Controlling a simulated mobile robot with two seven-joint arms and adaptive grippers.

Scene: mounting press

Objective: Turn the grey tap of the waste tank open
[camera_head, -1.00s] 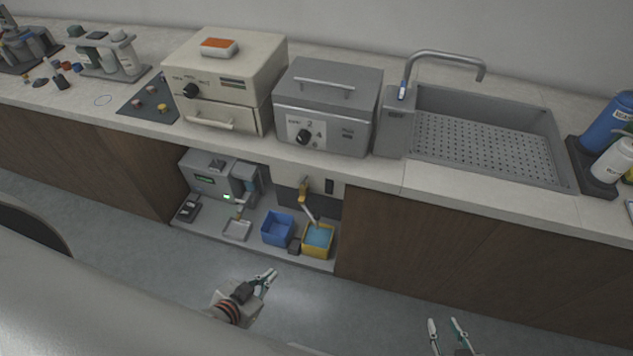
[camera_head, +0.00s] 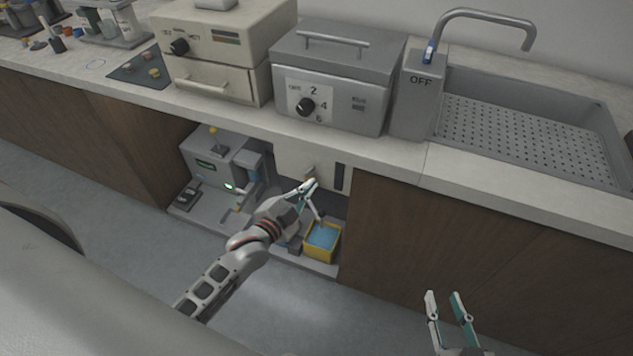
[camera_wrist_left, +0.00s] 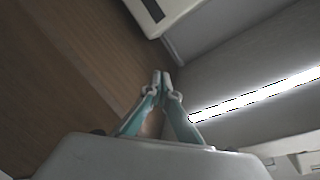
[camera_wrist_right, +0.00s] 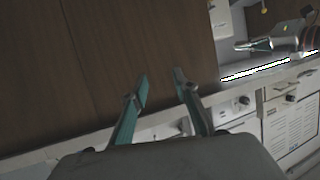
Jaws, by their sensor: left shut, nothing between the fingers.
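The white waste tank (camera_head: 290,157) sits under the counter in the open bay, with a dark slot on its front right. Its tap (camera_head: 310,171) is mostly hidden behind my left gripper; the small visible part looks brownish. A pale spout (camera_head: 316,212) points down toward a yellow bin (camera_head: 322,242) holding blue. My left gripper (camera_head: 311,184) is shut and empty, in front of the tank's lower edge close to the tap; I cannot tell whether it touches. Its closed tips show in the left wrist view (camera_wrist_left: 161,75). My right gripper (camera_head: 444,296) is open and empty, low at the right.
A grey machine (camera_head: 212,165) with a green display stands left in the bay. A blue bin is mostly hidden behind my left arm. The counter edge (camera_head: 400,165) overhangs the bay, and wooden panels (camera_head: 450,240) close its right side. The floor in front is clear.

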